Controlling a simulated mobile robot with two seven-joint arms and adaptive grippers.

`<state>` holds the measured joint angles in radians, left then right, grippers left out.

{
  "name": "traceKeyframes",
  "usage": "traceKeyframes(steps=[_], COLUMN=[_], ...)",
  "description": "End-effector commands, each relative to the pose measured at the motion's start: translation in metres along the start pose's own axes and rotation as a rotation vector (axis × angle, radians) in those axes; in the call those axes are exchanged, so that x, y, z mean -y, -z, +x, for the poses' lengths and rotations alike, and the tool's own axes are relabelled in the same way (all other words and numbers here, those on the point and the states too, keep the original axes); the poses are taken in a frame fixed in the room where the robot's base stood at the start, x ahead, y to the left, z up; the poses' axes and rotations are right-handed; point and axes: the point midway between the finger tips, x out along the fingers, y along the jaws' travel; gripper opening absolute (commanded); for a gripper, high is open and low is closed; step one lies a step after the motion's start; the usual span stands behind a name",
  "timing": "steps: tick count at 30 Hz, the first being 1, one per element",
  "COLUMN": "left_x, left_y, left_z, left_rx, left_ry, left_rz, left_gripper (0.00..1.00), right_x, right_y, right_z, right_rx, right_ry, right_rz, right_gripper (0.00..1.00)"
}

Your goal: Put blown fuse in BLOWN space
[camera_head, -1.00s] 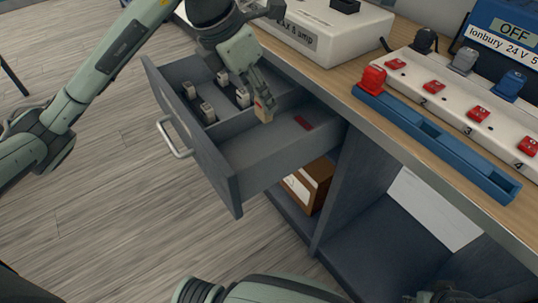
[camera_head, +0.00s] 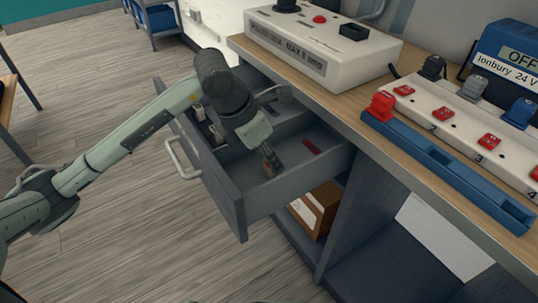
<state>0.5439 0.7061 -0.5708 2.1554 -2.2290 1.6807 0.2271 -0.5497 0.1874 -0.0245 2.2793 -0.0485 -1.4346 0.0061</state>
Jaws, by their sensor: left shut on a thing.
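A drawer (camera_head: 241,205) stands open under the bench, split by a divider into two compartments. My left gripper (camera_head: 268,150) reaches down into the nearer, right compartment and is shut on a small tan and brown fuse (camera_head: 271,165). The fuse is partly hidden by the fingers, and I cannot tell whether it touches the drawer floor. Several fuses (camera_head: 216,133) stand in the other compartment, partly hidden by my arm. My right gripper is out of view.
On the bench are a white test box (camera_head: 318,50), a white strip with red numbered switches (camera_head: 445,118), a blue rail (camera_head: 440,160) with a red plug (camera_head: 381,106), and a blue power unit (camera_head: 510,48). A brown box (camera_head: 316,209) sits on the shelf below.

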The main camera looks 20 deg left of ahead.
Motion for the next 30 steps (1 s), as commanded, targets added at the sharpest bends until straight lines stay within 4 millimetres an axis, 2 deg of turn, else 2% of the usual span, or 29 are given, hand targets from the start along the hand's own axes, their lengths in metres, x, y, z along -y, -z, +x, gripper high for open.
traceKeyframes(steps=[5,6,10,22,26,30], left_x=[0.000,0.000,0.000,0.000,-0.001,-0.001], left_y=[0.001,0.001,0.001,-0.001,-0.001,-0.002], left_z=[0.002,0.002,0.002,-0.003,-0.023,-0.055], left_rx=[0.000,0.000,0.000,0.000,0.002,0.004], left_ry=[0.000,0.000,0.001,0.000,-0.003,-0.004], left_rz=[0.000,0.000,0.000,0.000,0.002,0.003], left_gripper=[0.02,0.34,0.50,0.51,0.51,0.51], right_x=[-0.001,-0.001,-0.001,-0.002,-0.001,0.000], right_y=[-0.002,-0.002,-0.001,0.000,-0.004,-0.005], right_z=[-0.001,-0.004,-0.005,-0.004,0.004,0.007], right_rx=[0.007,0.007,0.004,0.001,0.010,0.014], right_ry=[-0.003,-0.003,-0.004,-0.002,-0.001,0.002], right_rz=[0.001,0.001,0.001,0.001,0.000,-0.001], right_gripper=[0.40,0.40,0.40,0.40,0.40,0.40])
